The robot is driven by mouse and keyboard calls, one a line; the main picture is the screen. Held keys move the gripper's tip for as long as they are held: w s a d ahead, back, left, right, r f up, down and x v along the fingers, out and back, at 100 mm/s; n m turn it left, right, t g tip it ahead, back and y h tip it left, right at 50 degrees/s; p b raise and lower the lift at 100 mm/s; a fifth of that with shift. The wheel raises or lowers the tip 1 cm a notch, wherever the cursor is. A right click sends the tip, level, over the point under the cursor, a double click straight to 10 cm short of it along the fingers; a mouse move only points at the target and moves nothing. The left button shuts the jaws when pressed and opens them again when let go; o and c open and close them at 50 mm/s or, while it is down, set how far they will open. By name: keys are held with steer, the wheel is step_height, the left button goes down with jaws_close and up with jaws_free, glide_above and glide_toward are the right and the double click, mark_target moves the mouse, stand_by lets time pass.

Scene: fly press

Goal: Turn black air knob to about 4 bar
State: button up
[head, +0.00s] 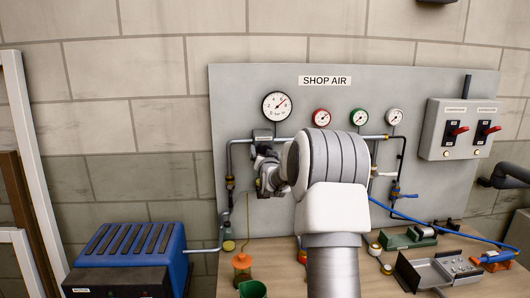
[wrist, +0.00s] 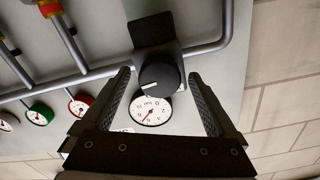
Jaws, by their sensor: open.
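The black air knob (wrist: 160,78) shows in the wrist view, with a white mark pointing to the lower left of that picture. My gripper (wrist: 159,84) is open, with one finger on each side of the knob and a gap visible on both sides. I cannot tell how deep the fingertips reach along it. The large white gauge (wrist: 151,110) shows beyond the knob. My arm and gripper (head: 268,172) hide the knob there.
The grey SHOP AIR panel (head: 440,78) carries pipes and smaller gauges with red (head: 321,118), green (head: 360,118) and pale (head: 395,117) rims. A switch box (head: 461,130) is at right. A blue machine (head: 135,246) stands at lower left. Tools and parts lie on the bench (head: 405,245).

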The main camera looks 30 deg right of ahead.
steer(key=c, duration=1.4)
steer(key=shift+f+n+b, duration=0.15)
steer(key=shift+n+b, duration=0.15)
steer(key=shift+b, duration=0.4)
steer(key=shift+d+n+b, duration=0.1)
steer(key=shift+n+b, duration=6.5)
steer(key=shift+b, duration=1)
steer(key=shift+r, duration=0.2)
